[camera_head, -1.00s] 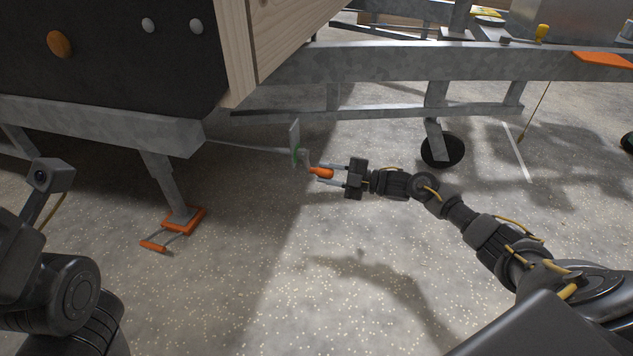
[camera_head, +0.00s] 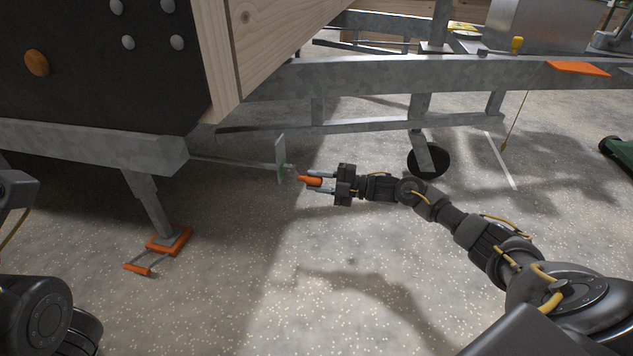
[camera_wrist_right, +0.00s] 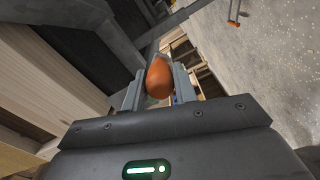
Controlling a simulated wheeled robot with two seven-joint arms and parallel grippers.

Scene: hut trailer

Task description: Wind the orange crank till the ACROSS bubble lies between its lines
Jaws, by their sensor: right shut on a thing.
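The orange crank handle (camera_head: 309,181) sits at the end of a thin grey rod that runs out from under the trailer frame, past a small upright plate (camera_head: 280,160) with a green part. My right gripper (camera_head: 318,182) is shut on the orange handle. In the right wrist view the handle (camera_wrist_right: 159,78) lies between the two fingers (camera_wrist_right: 157,88). My left arm shows only in part at the left edge of the head view, and its fingers are out of view. I see no ACROSS bubble in either view.
A steel leg (camera_head: 149,205) with an orange foot (camera_head: 169,240) and an orange bar handle (camera_head: 137,268) stands left of the crank. A black wheel (camera_head: 428,160) stands behind my right arm. The speckled floor is open in front.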

